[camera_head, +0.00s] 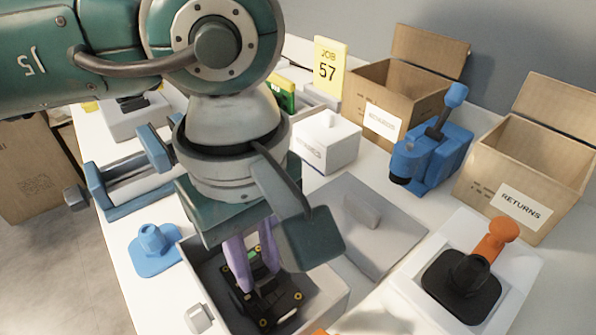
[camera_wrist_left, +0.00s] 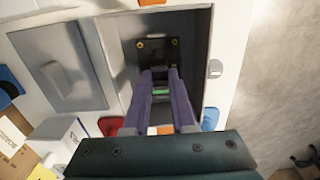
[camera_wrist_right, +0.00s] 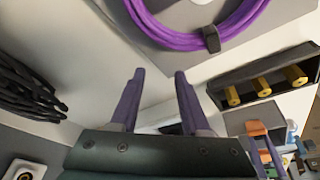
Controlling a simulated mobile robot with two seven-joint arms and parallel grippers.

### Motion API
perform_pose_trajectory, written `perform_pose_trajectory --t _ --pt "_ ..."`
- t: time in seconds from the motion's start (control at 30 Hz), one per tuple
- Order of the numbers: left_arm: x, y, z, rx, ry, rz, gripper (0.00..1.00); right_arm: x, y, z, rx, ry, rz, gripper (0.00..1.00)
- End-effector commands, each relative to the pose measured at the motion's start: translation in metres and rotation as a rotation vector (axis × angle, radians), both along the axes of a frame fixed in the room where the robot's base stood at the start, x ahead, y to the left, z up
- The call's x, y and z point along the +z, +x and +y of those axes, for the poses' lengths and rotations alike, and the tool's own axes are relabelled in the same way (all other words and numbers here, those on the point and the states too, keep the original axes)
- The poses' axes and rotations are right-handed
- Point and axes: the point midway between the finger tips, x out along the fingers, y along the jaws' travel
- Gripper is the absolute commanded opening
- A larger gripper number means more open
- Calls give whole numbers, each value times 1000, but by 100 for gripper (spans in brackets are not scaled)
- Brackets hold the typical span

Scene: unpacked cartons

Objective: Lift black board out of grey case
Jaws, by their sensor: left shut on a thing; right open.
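The grey case (camera_head: 330,292) stands open at the front of the white table. The black board (camera_head: 283,303), with yellow-ringed corner holes, is inside it. My left gripper (camera_head: 252,272) reaches down into the case, its purple fingers shut on the board. The left wrist view shows the fingers (camera_wrist_left: 161,82) on the board (camera_wrist_left: 158,48), between the case walls (camera_wrist_left: 196,60). Whether the board touches the case floor cannot be told. My right gripper (camera_wrist_right: 157,78) is open and empty in the right wrist view, away from the case; the head view does not show it.
A grey lid with a raised handle (camera_head: 395,240) lies right of the case. A blue clamp (camera_head: 125,180) and blue cone piece (camera_head: 155,250) are left. An orange-handled tool (camera_head: 470,270), blue device (camera_head: 435,150) and returns carton (camera_head: 525,165) are right. Purple cable (camera_wrist_right: 190,40) shows in the right wrist view.

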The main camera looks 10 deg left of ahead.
Motion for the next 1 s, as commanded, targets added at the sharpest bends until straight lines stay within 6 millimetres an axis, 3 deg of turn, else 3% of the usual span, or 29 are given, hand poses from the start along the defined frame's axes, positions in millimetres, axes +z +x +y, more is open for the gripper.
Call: perform_pose_trajectory --t 0.3,0.47,0.67,1.0 --pt "2 0 0 0 -1 -1 0 0 0 0 0 0 0 46" --pt "13 1 0 1 -1 -1 0 3 0 0 0 0 0 46" --pt "53 1 0 -2 -2 -6 0 10 0 0 0 0 -1 46" --pt "154 1 0 -1 -1 -7 0 20 0 0 0 0 -1 46"
